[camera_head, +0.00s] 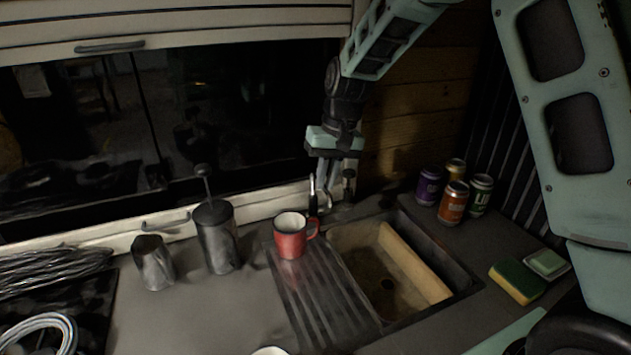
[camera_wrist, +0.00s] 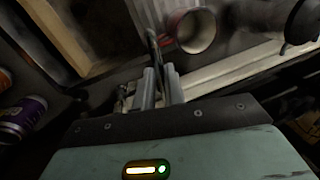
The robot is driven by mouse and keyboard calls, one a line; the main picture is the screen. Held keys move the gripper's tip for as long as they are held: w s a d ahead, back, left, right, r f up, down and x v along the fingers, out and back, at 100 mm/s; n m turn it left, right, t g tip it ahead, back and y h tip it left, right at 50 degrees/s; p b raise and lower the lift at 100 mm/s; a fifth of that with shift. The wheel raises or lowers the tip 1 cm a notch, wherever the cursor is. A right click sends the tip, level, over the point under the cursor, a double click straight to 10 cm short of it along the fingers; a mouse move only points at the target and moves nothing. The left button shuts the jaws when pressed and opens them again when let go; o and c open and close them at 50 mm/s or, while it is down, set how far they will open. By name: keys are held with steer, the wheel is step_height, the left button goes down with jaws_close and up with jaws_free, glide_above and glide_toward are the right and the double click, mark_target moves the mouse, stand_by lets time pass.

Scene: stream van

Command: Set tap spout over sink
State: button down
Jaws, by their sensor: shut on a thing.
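The sink (camera_head: 437,290) is a dark-rimmed basin with a pale board along one inner side. Its ribbed drainer (camera_head: 318,300) lies to its left. The tap (camera_head: 314,198) stands at the back, behind the drainer and the sink's left corner, mostly hidden by my gripper (camera_head: 334,182). In the wrist view my gripper (camera_wrist: 161,80) is shut on the dark, curved tap spout (camera_wrist: 151,40). The spout reaches out past the fingers, between the sink (camera_wrist: 85,68) and a red mug (camera_wrist: 192,30). It appears beside the basin, on the drainer side.
The red mug (camera_head: 291,240) stands on the drainer's back end, close to the tap. A French press (camera_head: 217,240) and a metal jug (camera_head: 153,262) stand further left. Several cans (camera_head: 453,203) stand right of the sink. A sponge (camera_head: 517,282) lies at the front right.

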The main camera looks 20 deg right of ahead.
steer(key=w+d+n+g+p, duration=0.1)
steer(key=w+d+n+p, duration=0.2)
steer(key=d+n, duration=0.4)
steer(key=shift+n+g+h, duration=0.3)
steer(key=shift+n+g, duration=0.1)
steer(key=shift+n, duration=1.2)
steer(key=shift+w+d+r, duration=0.1)
steer(key=c, duration=1.5)
jaws_free()
steer(key=shift+w+d+r+b, duration=0.15)
steer(key=shift+r+b, duration=0.15)
steer(key=shift+r, duration=0.9)
steer(key=shift+w+d+r+b, duration=0.2)
steer(key=shift+r+b, duration=0.1)
steer(key=shift+r, duration=0.95)
steer(key=shift+w+d+r+b, duration=0.15)
steer(key=shift+r+b, duration=0.15)
steer(key=shift+r, duration=0.9)
